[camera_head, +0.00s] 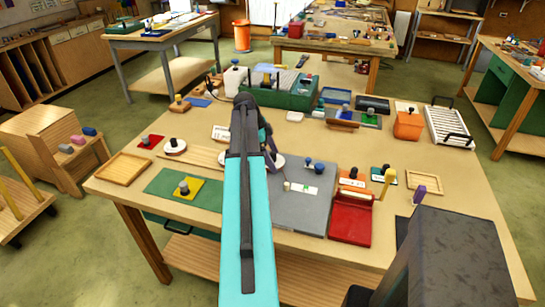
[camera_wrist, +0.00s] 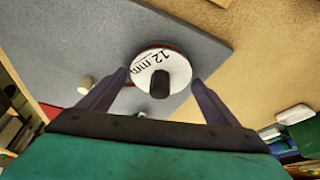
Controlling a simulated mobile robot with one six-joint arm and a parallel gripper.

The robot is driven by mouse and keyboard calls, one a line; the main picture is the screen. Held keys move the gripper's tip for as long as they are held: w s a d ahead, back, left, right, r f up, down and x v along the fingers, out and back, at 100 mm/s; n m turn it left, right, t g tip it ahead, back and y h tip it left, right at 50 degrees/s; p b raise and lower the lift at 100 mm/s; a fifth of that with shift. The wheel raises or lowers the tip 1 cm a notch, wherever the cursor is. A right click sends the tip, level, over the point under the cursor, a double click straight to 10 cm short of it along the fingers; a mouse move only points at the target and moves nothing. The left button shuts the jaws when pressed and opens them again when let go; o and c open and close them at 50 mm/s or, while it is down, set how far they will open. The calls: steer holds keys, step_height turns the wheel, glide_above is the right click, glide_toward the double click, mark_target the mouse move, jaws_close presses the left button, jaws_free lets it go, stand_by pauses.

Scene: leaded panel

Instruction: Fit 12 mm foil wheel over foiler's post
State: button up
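The 12 mm foil wheel (camera_wrist: 176,64) is a white disc with "12 mm" printed on it, a brownish edge and a black knob. In the wrist view it lies ahead of my gripper (camera_wrist: 159,78), over the grey board (camera_wrist: 200,35). My two dark fingers are apart on either side of the black knob and do not appear to touch it. In the head view my arm mostly hides the gripper; part of a white disc (camera_head: 279,161) shows beside it. A cream peg (camera_wrist: 85,84) stands on the board left of the wheel; I cannot tell whether it is the foiler's post.
Another white disc with a black knob (camera_head: 175,147) lies left on the table (camera_head: 135,198). Green boxes (camera_head: 290,100) stand behind.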

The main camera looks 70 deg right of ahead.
steer(key=shift+o, duration=1)
steer(key=shift+r, duration=0.1)
steer(key=b+v, duration=0.3)
steer(key=v, duration=1)
steer(key=shift+r+b, duration=0.3)
steer(key=shift+b, duration=0.1)
